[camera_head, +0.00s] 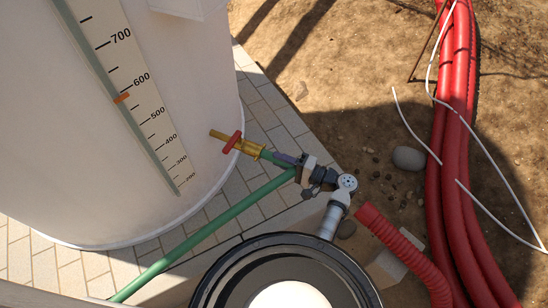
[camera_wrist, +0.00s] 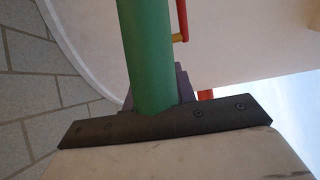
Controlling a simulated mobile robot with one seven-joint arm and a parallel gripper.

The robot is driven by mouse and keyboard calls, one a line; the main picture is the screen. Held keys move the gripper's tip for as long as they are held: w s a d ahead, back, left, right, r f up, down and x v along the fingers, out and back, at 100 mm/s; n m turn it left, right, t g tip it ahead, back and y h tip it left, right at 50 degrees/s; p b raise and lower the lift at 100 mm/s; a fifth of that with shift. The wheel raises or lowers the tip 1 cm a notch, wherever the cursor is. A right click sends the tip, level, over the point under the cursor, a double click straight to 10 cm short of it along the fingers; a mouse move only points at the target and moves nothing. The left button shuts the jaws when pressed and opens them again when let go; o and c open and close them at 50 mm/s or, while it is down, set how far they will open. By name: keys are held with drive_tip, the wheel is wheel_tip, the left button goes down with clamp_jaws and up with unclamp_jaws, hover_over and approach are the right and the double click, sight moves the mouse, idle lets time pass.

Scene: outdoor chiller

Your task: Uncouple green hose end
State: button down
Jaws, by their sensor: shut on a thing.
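The green hose (camera_head: 205,230) runs from the lower left up to my gripper (camera_head: 287,160) in the head view. A short green piece (camera_head: 266,154) shows between my gripper and a brass tap (camera_head: 248,148) with a red handle (camera_head: 232,143) on the white tank. My gripper is shut on the green hose end. In the wrist view the hose (camera_wrist: 148,50) comes down to the dark gripper bar (camera_wrist: 165,122), with a grey-purple block (camera_wrist: 183,85) behind it. Part of the red and yellow tap (camera_wrist: 181,25) shows beside it. My gripper hides the exact grip and joint.
The white tank (camera_head: 150,150) with a level scale (camera_head: 140,95) fills the left. Thick red hoses (camera_head: 460,150) and thin white cables lie at the right. A loose red corrugated hose (camera_head: 400,250) lies near my arm. Bare soil behind is mostly clear, with stones (camera_head: 408,158).

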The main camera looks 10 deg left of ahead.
drive_tip(key=shift+s+d, duration=0.1)
idle(0.3)
drive_tip(key=v, duration=0.6)
idle(0.6)
drive_tip(key=c, duration=1.8)
unclamp_jaws()
clamp_jaws()
